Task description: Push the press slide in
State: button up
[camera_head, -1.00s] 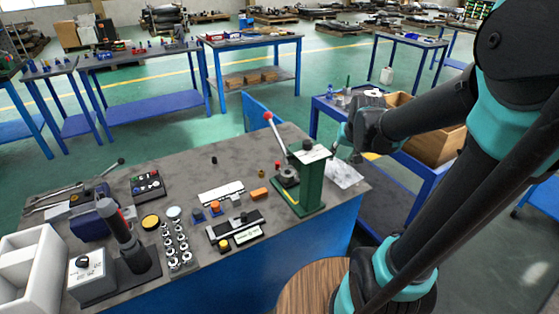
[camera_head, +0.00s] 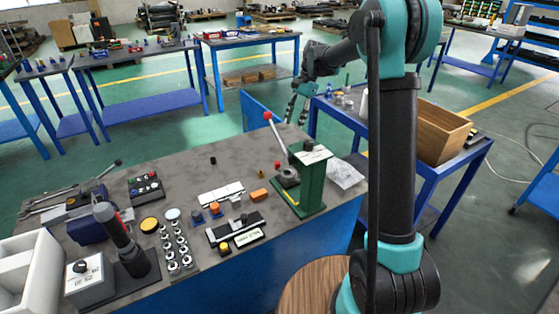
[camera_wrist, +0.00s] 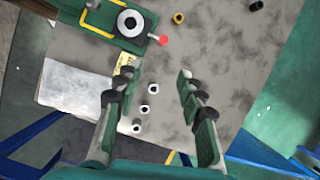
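A green press (camera_head: 312,182) with a white-labelled top and a red-knobbed lever (camera_head: 276,132) stands at the right end of the grey workbench. A low black fixture with a silver slide bar (camera_head: 236,226) lies left of it; I cannot tell which of these bears the press slide. In the wrist view the press (camera_wrist: 103,22) is at the upper left, with a round white part and the red knob (camera_wrist: 163,40). My gripper (camera_head: 297,112) hangs fingers down beyond the press, apart from it. It is open and empty in the wrist view (camera_wrist: 157,76).
A clear plastic bag (camera_head: 345,174) lies right of the press. An orange block (camera_head: 258,195), a grey control box (camera_head: 90,280) and a dark upright handle (camera_head: 118,238) share the bench (camera_head: 120,178). A blue side table with a wooden box (camera_head: 440,132) stands at right. The back bench middle is mostly clear.

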jog(key=a, duration=0.1)
send_near(278, 163)
jog(key=x, duration=0.9)
jog(key=shift+w+a, duration=0.1)
jog(key=shift+w, duration=0.05)
grip_shut()
dwell(0.3)
